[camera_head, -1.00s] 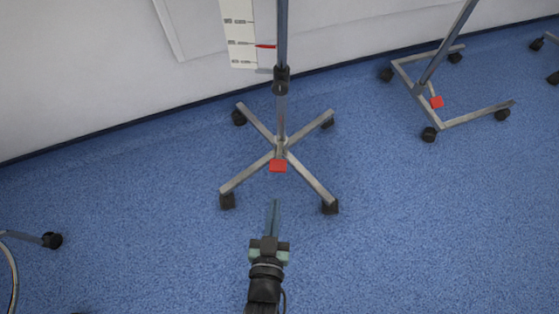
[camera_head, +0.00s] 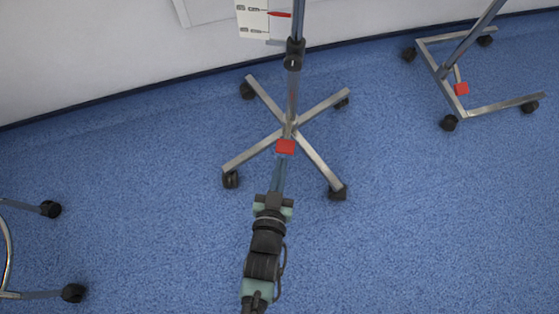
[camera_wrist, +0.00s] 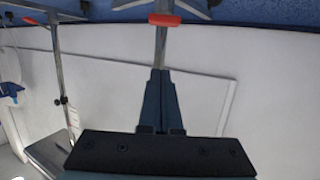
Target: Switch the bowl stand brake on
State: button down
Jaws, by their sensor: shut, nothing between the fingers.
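A wheeled stand (camera_head: 320,158) with a cross-shaped metal base and upright pole stands in the middle of the head view. Its top is out of view, so no bowl shows. A red pedal (camera_head: 285,147) sits at the front of its hub. Whether the pedal is up or down cannot be told. My gripper (camera_head: 281,160) is shut and empty, its fingertips close in front of the pedal in the picture; contact cannot be told. In the wrist view, the shut fingers (camera_wrist: 160,72) point toward the pole, and the red pedal (camera_wrist: 164,19) shows apart from the tips.
A second wheeled stand (camera_head: 505,106) with a U-shaped base and its own red pedal (camera_head: 461,88) is at the upper right. Castered metal legs (camera_head: 30,294) show at the left edge. A white wall (camera_head: 90,60) is behind. Blue floor (camera_head: 420,230) is clear at the front right.

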jog(key=b, duration=0.3)
send_over(285, 153)
jog(key=s, duration=0.2)
notch_tip(285, 153, down, 2)
jog(key=f+b, duration=0.2)
jog(key=b, duration=0.1)
jog(key=shift+w+f, duration=0.35)
jog(key=shift+w, duration=0.05)
jog(key=shift+f+b, duration=0.4)
jog(key=shift+f, duration=0.05)
jog(key=shift+s+f+p, duration=0.1)
jog(key=shift+p, duration=0.25)
